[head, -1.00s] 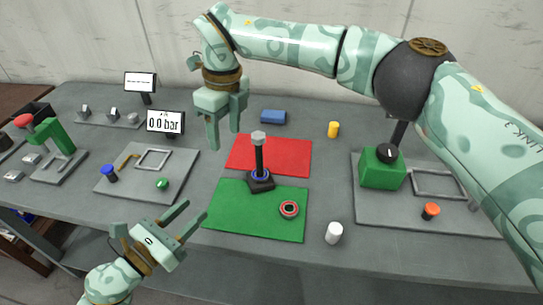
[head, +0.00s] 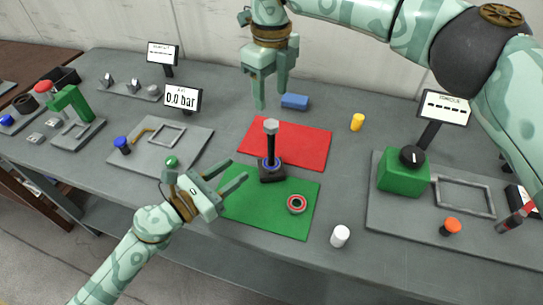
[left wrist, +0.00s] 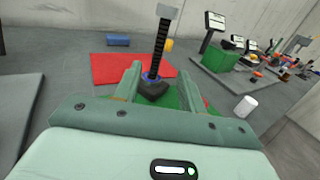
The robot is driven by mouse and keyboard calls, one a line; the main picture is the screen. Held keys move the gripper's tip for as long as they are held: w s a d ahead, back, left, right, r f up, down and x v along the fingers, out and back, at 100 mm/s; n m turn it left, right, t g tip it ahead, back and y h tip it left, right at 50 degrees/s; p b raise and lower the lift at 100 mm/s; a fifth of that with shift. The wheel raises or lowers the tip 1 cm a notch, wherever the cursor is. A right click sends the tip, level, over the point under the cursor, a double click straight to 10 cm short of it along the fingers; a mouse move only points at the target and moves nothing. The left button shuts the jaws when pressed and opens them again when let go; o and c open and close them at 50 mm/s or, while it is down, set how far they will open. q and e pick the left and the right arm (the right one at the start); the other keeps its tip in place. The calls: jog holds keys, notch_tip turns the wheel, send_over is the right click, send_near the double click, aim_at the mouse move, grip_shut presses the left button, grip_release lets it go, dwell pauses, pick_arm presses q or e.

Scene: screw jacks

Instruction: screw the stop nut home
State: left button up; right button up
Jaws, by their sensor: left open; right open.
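The screw jack is a black post (head: 271,146) standing upright on a dark base (head: 272,175), with a grey hex piece (head: 270,126) on top and a blue ring (head: 264,164) low down. A red-rimmed ring (head: 297,204) lies flat on the green mat (head: 245,207); I cannot tell which ring or piece is the stop nut. My left gripper (head: 239,171) is open and empty, left of the jack, pointing towards it. In the left wrist view the jack base (left wrist: 153,89) shows beyond and between its fingers. My right gripper (head: 271,95) is open, pointing down behind the jack's top.
A red mat (head: 305,145) lies behind the green one. A white cylinder (head: 340,236), yellow cylinder (head: 357,122) and blue block (head: 295,101) stand around. A green box with a black knob (head: 403,180) is at right; a grey plate (head: 185,160) with small fittings is at left.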

aim_at(270, 144)
pick_arm(q)
jog(key=x, duration=1.3)
jog(key=shift+f, duration=0.1)
grip_shut()
